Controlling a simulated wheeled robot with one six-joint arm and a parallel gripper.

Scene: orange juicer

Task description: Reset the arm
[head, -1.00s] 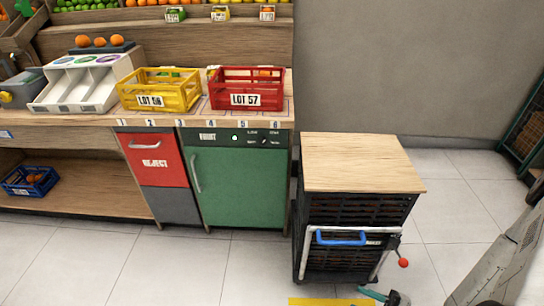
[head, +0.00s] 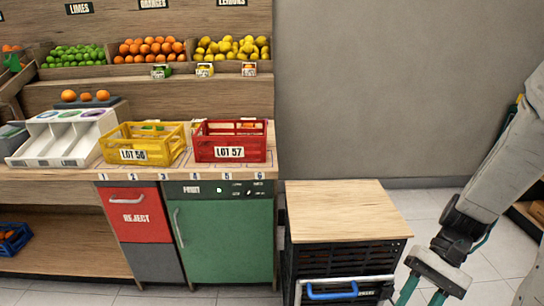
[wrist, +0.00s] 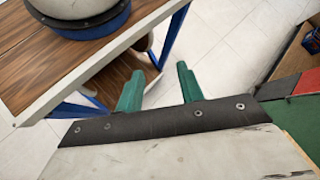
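My grey arm reaches down at the right of the head view, and my gripper (head: 421,296) hangs to the right of the wooden-topped cart (head: 345,208). In the wrist view, the two green fingers of my gripper (wrist: 158,80) stand well apart. Nothing is between them, and pale floor tiles show beyond.
A yellow crate (head: 145,144) and a red crate (head: 231,142) stand on the counter at left, beside a white sorting tray (head: 62,138). In the wrist view, a blue-framed wooden table (wrist: 50,55) bears a round pale object with a dark blue base (wrist: 92,24).

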